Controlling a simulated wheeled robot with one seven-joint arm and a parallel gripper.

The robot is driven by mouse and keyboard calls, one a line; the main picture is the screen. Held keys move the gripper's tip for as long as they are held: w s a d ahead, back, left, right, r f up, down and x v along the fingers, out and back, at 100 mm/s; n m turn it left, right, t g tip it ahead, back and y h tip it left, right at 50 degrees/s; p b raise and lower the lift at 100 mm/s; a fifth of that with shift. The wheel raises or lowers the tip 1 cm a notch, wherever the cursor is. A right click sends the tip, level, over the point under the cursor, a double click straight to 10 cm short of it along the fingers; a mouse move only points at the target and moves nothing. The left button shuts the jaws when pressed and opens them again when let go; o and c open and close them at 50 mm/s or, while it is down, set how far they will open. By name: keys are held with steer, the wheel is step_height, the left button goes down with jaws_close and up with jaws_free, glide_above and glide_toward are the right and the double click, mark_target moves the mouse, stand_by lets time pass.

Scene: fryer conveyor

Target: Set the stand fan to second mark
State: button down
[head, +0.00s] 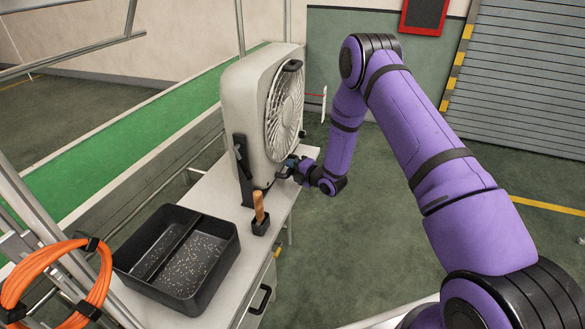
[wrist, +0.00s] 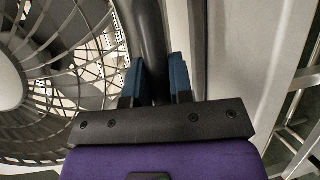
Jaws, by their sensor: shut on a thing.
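The stand fan (head: 245,105) is a pale box fan with a round grille, on the bench in the head view. A black bracket (head: 243,170) holds its near side, and it looks tilted a little. My gripper (head: 290,166) is at the lower front of the fan. In the wrist view, my gripper's blue fingers (wrist: 157,80) are on either side of a dark bar-like part (wrist: 150,40) beside the fan's grille (wrist: 65,65). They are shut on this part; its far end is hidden. No setting marks can be made out in either view.
The bench (head: 205,192) also holds a black two-part tray (head: 228,262) and a wooden-handled tool (head: 258,205) in a small black holder (head: 260,227). A green conveyor (head: 130,140) runs behind. An orange cable coil (head: 75,245) hangs at left. The floor at right is clear.

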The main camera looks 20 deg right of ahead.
mark_target(273, 168)
steer(key=shift+m+t+y, duration=0.3)
steer(key=shift+t+y, duration=0.1)
steer(key=shift+t, duration=0.2)
steer(key=w+a, duration=0.1)
steer(key=a, duration=0.1)
steer(key=w+a+f, duration=0.1)
steer(key=w+a, duration=0.1)
steer(key=w+a+f, duration=0.1)
steer(key=a, duration=0.1)
steer(key=shift+w+a+f, duration=0.1)
steer(key=shift+w+f, duration=0.05)
steer(key=shift+w, duration=0.2)
steer(key=c, duration=1)
jaws_free()
steer(key=shift+c, duration=0.2)
steer(key=v, duration=1.1)
